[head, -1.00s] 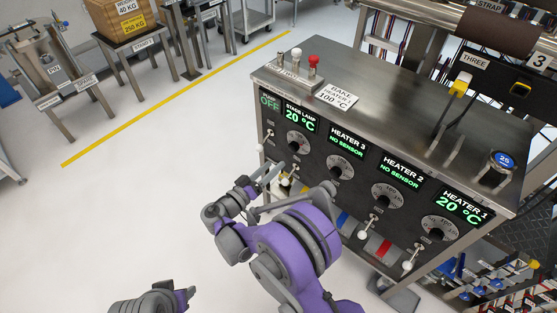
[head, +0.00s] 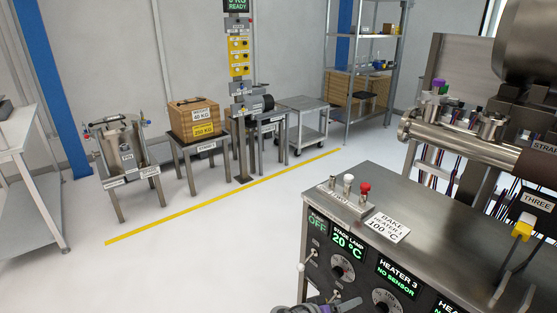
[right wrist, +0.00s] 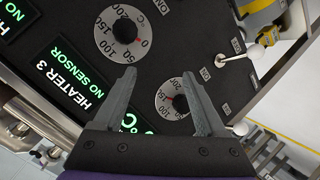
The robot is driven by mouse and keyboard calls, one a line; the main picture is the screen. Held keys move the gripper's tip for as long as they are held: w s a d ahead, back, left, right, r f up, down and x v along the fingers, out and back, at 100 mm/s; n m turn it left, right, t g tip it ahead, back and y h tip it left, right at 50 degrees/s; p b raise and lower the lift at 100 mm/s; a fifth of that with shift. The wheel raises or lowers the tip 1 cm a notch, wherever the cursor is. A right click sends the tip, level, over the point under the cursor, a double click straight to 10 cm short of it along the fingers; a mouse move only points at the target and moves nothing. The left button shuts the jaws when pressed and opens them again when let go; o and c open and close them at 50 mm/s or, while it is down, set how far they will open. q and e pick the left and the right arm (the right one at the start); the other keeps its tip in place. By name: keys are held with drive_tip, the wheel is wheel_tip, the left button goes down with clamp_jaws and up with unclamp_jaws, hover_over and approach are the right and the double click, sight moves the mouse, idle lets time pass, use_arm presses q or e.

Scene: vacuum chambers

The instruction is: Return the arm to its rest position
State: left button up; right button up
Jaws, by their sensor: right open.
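My right gripper (head: 318,304) shows only in part at the bottom edge of the head view, low in front of the heater console (head: 440,215). In the right wrist view its two grey fingers (right wrist: 157,78) are spread apart with nothing held between them. The console's black panel lies beyond the fingers, with a dial (right wrist: 126,28), a second dial (right wrist: 178,99) and the green HEATER 3 display (right wrist: 75,80). Most of my right arm is outside the head view. My left gripper is in neither current view.
White toggle switches (right wrist: 254,52) stick out from the panel near the fingers. A red button (head: 365,188) stands on the console top. Beyond the yellow floor line (head: 225,200) are small tables, a wooden crate (head: 196,117) and a cart (head: 303,112). The floor left of the console is open.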

drive_tip(key=s+d+n+g+y, duration=0.1)
drive_tip(key=s+d+g+y, duration=0.3)
drive_tip(key=s, duration=0.8)
drive_tip(key=s+a+t+y, duration=0.1)
drive_tip(key=s+a+y, duration=0.15)
drive_tip(key=s, duration=0.45)
drive_tip(key=s+a+y, duration=0.1)
drive_tip(key=s+y, duration=0.3)
drive_tip(key=s, duration=0.4)
use_arm(q)
wheel_tip(320, 180, up, 20)
drive_tip(key=w+p, duration=0.2)
drive_tip(key=p, duration=1.6)
drive_tip(key=shift+t, duration=0.4)
use_arm(e)
wheel_tip(320, 180, up, 20)
drive_tip(key=w+t, duration=0.1)
drive_tip(key=w, duration=0.1)
drive_tip(key=shift+w+a+f, duration=0.15)
drive_tip(key=shift+a+f, duration=0.05)
drive_tip(key=shift+a, duration=0.05)
use_arm(q)
drive_tip(key=shift+s+r, duration=0.1)
drive_tip(key=shift+s, duration=0.1)
use_arm(e)
drive_tip(key=shift+y, duration=0.25)
use_arm(q)
drive_tip(key=shift+c, duration=0.2)
